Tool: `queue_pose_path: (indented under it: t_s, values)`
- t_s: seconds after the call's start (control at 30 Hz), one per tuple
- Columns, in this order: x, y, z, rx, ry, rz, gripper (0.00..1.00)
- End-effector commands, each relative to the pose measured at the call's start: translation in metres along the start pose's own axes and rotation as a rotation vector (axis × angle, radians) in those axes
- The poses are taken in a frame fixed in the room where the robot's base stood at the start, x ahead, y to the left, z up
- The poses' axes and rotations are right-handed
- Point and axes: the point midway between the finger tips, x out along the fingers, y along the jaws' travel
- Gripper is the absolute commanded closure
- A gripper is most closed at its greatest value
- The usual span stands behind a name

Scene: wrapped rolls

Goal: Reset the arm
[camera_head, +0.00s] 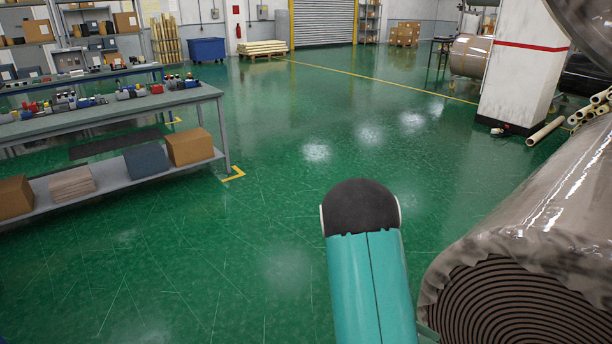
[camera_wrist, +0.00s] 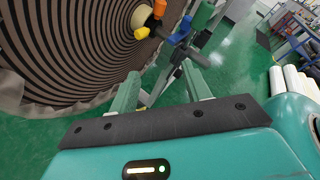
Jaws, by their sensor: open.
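My gripper (camera_wrist: 162,88) shows in the wrist view with its two green fingers spread apart, and nothing is clearly held between them. Its fingers point toward the spiral end face of a large wrapped roll (camera_wrist: 62,55), close by on the left. An orange, yellow and blue fitting (camera_wrist: 158,22) shows near the roll's core. In the head view my teal arm link rises at the bottom centre, and my gripper is not visible there. A plastic-wrapped roll (camera_head: 540,215) with a dark spiral end lies just right of the arm.
A workbench (camera_head: 115,108) with tools stands at left, with boxes on its lower shelf. A white pillar (camera_head: 525,75) with a red band stands at back right, near loose tubes (camera_head: 546,131). The green floor (camera_head: 270,200) in the middle is clear.

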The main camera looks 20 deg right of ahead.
Motion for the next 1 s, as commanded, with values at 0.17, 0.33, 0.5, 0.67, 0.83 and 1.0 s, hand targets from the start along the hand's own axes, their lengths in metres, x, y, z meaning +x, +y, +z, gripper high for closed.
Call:
queue_pose_path:
  t_s: [0.17, 0.33, 0.5, 0.67, 0.83, 1.0]
  values:
    - [-0.049, -0.026, 0.011, 0.243, 0.190, 0.084, 0.52]
    - [-0.092, -0.053, 0.017, 0.451, 0.383, 0.146, 0.52]
    - [-0.135, -0.083, 0.021, 0.641, 0.592, 0.198, 0.52]
    - [-0.173, -0.114, 0.024, 0.798, 0.801, 0.235, 0.52]
    - [-0.211, -0.151, 0.027, 0.941, 1.037, 0.253, 0.52]
    - [-0.246, -0.191, 0.030, 1.051, 1.287, 0.251, 0.52]
